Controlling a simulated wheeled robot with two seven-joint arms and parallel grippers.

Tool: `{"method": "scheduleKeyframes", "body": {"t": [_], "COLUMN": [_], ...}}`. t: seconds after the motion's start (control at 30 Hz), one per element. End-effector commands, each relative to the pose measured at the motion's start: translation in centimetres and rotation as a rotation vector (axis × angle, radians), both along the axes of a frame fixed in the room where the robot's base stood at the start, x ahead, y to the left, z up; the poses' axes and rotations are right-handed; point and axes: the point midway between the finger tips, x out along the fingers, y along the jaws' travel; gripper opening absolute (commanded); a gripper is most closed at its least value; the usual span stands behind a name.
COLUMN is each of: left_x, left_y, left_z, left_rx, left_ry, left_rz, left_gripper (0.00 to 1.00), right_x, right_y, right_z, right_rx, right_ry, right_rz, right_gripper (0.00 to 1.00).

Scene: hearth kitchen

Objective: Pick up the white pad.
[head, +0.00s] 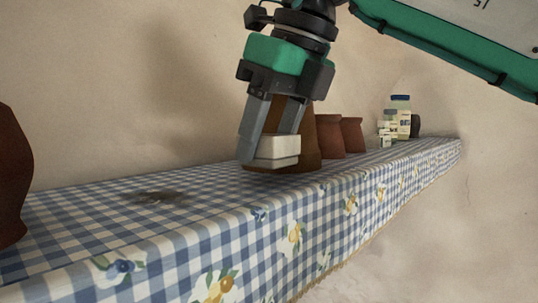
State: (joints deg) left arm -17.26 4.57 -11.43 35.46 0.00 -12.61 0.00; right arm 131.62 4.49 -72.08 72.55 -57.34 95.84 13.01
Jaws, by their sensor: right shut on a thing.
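The white pad (279,147) is a small pale block. It is between the fingers of my right gripper (270,150), which is shut on it. The gripper comes down from above over the cloth-covered shelf, and the pad is low over the cloth; I cannot tell whether it touches it. The fingers partly cover the pad's left side. My left gripper is not in view.
A blue checked cloth (100,217) covers the long shelf. Brown pots (328,136) stand right behind the gripper, with jars (401,116) farther back. A dark brown pot (12,180) is at the left edge. The cloth between is clear apart from a dark stain (160,197).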

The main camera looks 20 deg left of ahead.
Motion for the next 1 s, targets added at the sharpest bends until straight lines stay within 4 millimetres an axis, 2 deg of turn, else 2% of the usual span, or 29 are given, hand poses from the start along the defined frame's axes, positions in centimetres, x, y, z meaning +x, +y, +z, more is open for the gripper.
{"method": "scheduleKeyframes", "body": {"t": [0.2,0.5,0.7,1.0], "left_x": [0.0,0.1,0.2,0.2], "left_y": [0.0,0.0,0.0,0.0], "left_z": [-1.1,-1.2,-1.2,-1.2], "left_rx": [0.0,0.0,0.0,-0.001], "left_ry": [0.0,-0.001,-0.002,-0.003], "left_rz": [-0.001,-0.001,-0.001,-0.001], "left_gripper": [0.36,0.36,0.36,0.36], "right_x": [-0.1,-0.1,0.0,0.0], "right_y": [0.1,0.1,0.0,0.0], "right_z": [3.0,6.8,7.8,7.9], "right_rx": [0.002,0.0,0.0,0.0], "right_ry": [0.0,-0.002,0.0,0.0], "right_rz": [0.0,0.001,0.001,0.001], "right_gripper": [0.22,0.22,0.22,0.22]}}
